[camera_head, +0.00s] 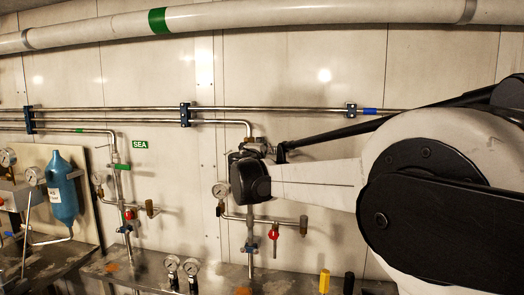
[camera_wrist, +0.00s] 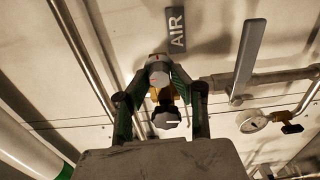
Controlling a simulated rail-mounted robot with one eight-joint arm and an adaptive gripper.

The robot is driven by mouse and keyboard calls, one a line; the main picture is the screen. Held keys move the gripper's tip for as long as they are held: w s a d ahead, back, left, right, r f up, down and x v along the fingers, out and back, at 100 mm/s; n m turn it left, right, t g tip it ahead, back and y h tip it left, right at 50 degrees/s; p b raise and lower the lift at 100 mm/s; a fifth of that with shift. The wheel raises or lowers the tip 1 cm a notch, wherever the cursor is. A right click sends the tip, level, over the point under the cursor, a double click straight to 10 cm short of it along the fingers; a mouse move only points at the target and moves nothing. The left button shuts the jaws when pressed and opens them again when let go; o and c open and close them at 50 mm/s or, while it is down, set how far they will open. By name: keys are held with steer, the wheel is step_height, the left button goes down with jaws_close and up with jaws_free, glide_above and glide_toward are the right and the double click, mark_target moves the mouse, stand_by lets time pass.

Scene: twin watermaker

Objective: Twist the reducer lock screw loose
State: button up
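In the wrist view, my gripper (camera_wrist: 159,78) points up the picture, with its dark and green fingers spread around a reducer fitting. A grey round cap with a red mark (camera_wrist: 158,66) sits between the fingertips. Below it are a brass-yellow body (camera_wrist: 168,94) and a dark faceted knob with a white mark (camera_wrist: 166,118). I cannot tell which of these is the lock screw, or whether the fingertips touch the cap. In the head view, my arm's wrist end hides the gripper and the fitting.
The wrist view shows an AIR label (camera_wrist: 177,30), a grey bar handle (camera_wrist: 249,55) and a gauge (camera_wrist: 252,122) close to the right. The head view shows pipes along the wall, a gauge (camera_head: 221,190), a red valve (camera_head: 273,233) and a blue bottle (camera_head: 62,190).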

steer(key=o, duration=0.3)
steer(key=shift+s, duration=0.1)
steer(key=s, duration=0.4)
steer(key=s+a, duration=0.1)
steer(key=s, duration=0.6)
steer(key=shift+s+a, duration=0.3)
steer(key=shift+s, duration=0.1)
